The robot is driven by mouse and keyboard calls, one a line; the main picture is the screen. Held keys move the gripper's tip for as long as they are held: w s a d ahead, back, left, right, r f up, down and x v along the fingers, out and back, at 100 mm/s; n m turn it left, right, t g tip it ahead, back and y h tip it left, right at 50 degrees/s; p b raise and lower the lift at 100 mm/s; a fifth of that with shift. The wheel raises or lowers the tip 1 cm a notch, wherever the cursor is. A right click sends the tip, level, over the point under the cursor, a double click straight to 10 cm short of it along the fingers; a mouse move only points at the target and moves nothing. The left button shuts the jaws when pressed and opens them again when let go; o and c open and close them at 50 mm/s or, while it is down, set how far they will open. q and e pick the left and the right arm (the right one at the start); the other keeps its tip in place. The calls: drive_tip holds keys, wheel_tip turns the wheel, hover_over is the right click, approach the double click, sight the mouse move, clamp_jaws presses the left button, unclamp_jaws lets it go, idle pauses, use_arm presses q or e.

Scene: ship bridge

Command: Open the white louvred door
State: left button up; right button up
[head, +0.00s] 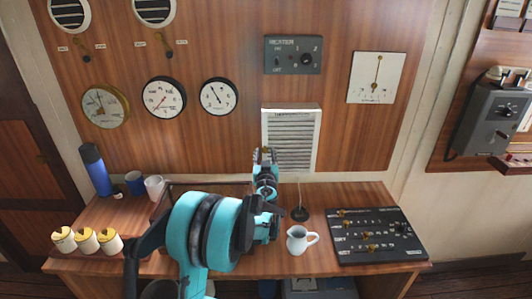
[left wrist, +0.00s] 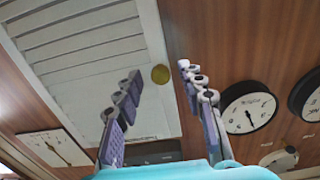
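The white louvred door (head: 292,138) is a small upright panel low on the wooden wall, and it looks flush with the wall. In the left wrist view the louvred door (left wrist: 85,45) fills the upper left, tilted. My right gripper is not in view.
On the desk below stand a white jug (head: 298,240), a black control panel (head: 375,237), a blue bottle (head: 95,168), a blue mug (head: 135,183) and several cream-and-yellow pots (head: 86,240). Round gauges (head: 164,97) and a grey switch box (head: 293,55) are on the wall.

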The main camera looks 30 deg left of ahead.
use_arm(q)
drive_tip(key=shift+x, duration=1.25)
clamp_jaws()
